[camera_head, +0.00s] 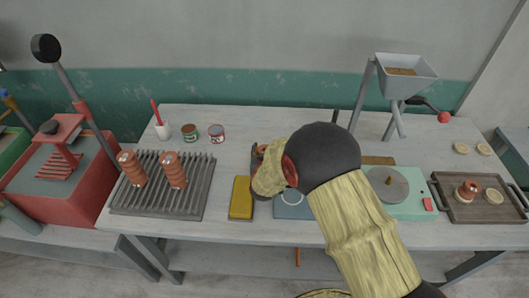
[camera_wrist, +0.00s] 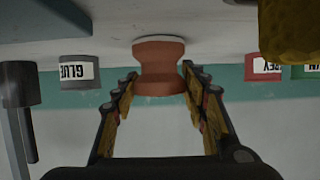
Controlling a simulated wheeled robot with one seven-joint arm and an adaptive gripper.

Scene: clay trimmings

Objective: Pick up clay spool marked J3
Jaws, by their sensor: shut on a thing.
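An orange-brown clay spool (camera_wrist: 158,68) with a narrowed waist is between the fingers of my gripper (camera_wrist: 158,86) in the wrist view, which looks upside down. My gripper is shut on it. The spool's pale end faces the grey table; I cannot tell whether it touches. No J3 mark is readable. In the head view my gripper (camera_head: 257,158) is over the middle of the table, and my arm hides most of the spool.
A yellow block (camera_head: 241,197) and a blue plate (camera_head: 291,208) lie near my gripper. Green (camera_head: 190,133) and red (camera_head: 217,133) tins stand behind left. A green wheel unit (camera_head: 411,205) and a hopper (camera_head: 405,72) stand right. A GLUE tin (camera_wrist: 75,71) shows in the wrist view.

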